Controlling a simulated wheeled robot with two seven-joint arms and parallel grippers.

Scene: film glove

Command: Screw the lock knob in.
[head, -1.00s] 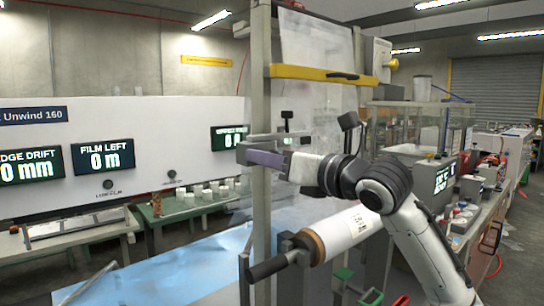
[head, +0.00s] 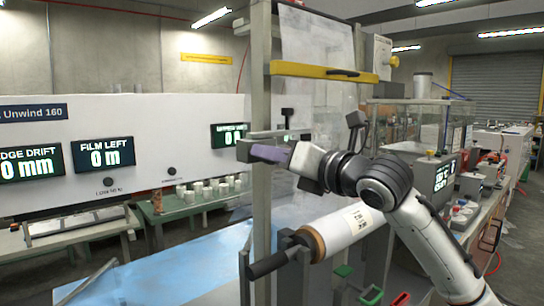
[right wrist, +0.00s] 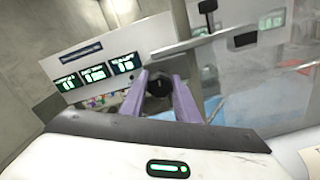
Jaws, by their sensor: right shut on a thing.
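My right gripper (head: 268,153) with purple fingers reaches in from the right in the head view, at the metal bracket (head: 242,151) on the grey upright post. In the right wrist view, the purple fingers (right wrist: 160,98) are shut on the black round lock knob (right wrist: 158,81), which sits between their tips. The head view does not show the knob clearly. Its thread and how deep it sits are hidden. My left gripper is out of view.
A white film roll (head: 342,233) on a shaft with a black handle (head: 268,264) lies below my right arm. The grey post (head: 262,200) stands close by the fingers. A yellow bar (head: 322,71) crosses above. A bench with control boxes (head: 433,174) stands to the right.

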